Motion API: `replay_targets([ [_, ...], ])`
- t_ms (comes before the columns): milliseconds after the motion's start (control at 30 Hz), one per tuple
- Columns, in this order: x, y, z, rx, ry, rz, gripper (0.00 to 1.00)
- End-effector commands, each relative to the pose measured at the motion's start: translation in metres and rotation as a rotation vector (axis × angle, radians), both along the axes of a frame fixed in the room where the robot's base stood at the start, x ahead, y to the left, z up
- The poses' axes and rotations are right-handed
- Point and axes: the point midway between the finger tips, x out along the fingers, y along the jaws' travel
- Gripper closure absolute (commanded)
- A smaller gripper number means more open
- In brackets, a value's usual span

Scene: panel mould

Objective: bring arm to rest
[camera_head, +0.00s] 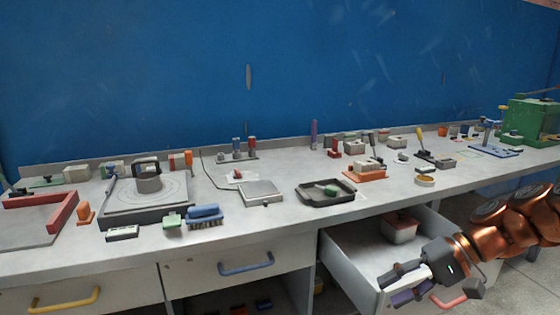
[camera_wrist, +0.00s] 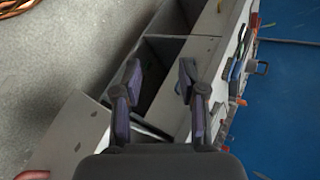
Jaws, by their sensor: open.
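My gripper (camera_head: 392,287) is at the lower right of the head view, over the front part of an open drawer (camera_head: 345,259). In the wrist view my gripper (camera_wrist: 158,82) shows two dark fingers spread apart with nothing between them. My copper-coloured arm comes in from the right edge of the head view. A pinkish-red drawer handle (camera_head: 449,302) is close beside the gripper. Whether the gripper touches the drawer cannot be told.
A lidded box (camera_head: 401,228) sits inside the open drawer. The grey workbench (camera_head: 285,219) above carries a black tray (camera_head: 327,192), a scale (camera_head: 260,192) and a blue brush (camera_head: 205,216). Closed drawers with a blue handle (camera_head: 246,266) and yellow handle (camera_head: 64,301) are left. Floor shows at right.

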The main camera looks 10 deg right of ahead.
Motion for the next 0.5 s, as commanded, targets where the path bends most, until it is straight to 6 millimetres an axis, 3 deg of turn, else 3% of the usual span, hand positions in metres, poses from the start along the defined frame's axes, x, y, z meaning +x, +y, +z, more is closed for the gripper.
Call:
replay_targets([
  [33, -0.007, 0.022, 0.018, -0.045, 0.018, 0.047, 0.59],
  [200, -0.039, 0.076, 0.035, -0.202, 0.073, 0.168, 0.59],
  [367, -0.075, 0.108, 0.046, -0.359, 0.109, 0.258, 0.59],
  [500, -0.109, 0.122, 0.054, -0.503, 0.128, 0.316, 0.59],
])
